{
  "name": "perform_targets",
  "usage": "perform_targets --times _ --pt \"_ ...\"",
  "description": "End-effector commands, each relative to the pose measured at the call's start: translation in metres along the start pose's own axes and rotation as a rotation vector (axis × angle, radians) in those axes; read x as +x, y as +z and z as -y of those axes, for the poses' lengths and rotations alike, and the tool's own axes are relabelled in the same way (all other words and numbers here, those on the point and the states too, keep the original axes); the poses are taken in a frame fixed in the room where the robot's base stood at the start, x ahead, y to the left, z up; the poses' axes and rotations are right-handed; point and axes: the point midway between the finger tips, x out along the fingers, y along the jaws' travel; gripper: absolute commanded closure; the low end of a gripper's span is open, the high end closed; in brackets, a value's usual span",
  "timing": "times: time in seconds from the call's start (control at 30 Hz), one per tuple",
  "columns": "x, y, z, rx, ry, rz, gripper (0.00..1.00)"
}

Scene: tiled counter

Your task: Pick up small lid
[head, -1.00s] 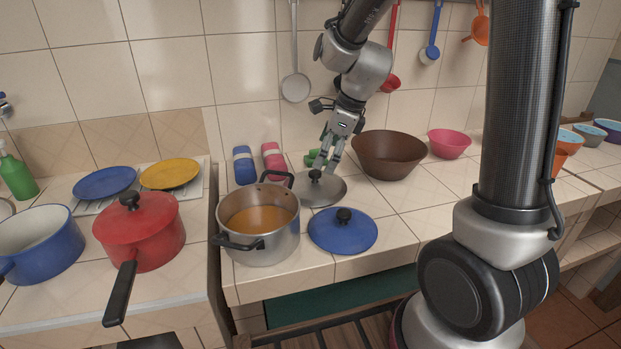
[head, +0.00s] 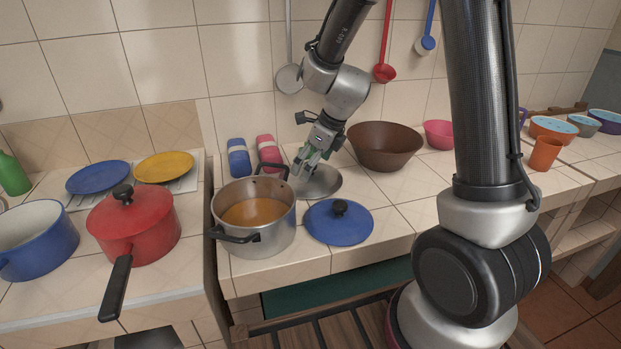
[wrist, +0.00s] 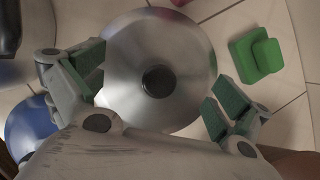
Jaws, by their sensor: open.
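A round silver metal lid (head: 320,181) with a black knob lies on the tiled counter behind and right of the steel pot. In the wrist view the lid (wrist: 185,50) fills the middle, its knob (wrist: 158,81) between and ahead of my fingers. My gripper (head: 303,165) is open above the lid's left part and hides the knob in the head view. In the wrist view my gripper (wrist: 155,90) has its green-padded fingers spread on both sides of the knob, not closed on it. A blue lid (head: 338,222) with a black knob lies nearer the front edge.
A steel pot (head: 280,232) of orange soup stands close at the left. A brown bowl (head: 384,148) is to the right, with a pink bowl (head: 438,134) beyond. Blue (head: 238,158) and pink (head: 268,152) items stand behind. A green block (wrist: 257,58) lies beside the lid.

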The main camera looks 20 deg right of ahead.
Motion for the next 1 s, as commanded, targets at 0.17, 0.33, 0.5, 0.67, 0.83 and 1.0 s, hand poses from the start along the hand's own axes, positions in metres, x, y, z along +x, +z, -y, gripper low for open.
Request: perform_targets --times 0.17,0.33,0.5,0.67,0.83,1.0 --pt "0.0039 0.0003 0.0001 0.000 -0.001 0.001 0.00" --pt "0.0037 0.0002 0.0000 0.000 -0.001 0.001 0.15" --pt "0.0036 0.0002 0.0000 -0.001 -0.001 0.001 0.46" --pt "0.0039 -0.0001 -0.0002 -0.001 0.000 0.000 0.75" --pt "0.0046 -0.0012 -0.0006 0.000 0.001 -0.002 0.83" --pt "0.0053 -0.0023 -0.0012 0.001 0.003 -0.005 0.83"
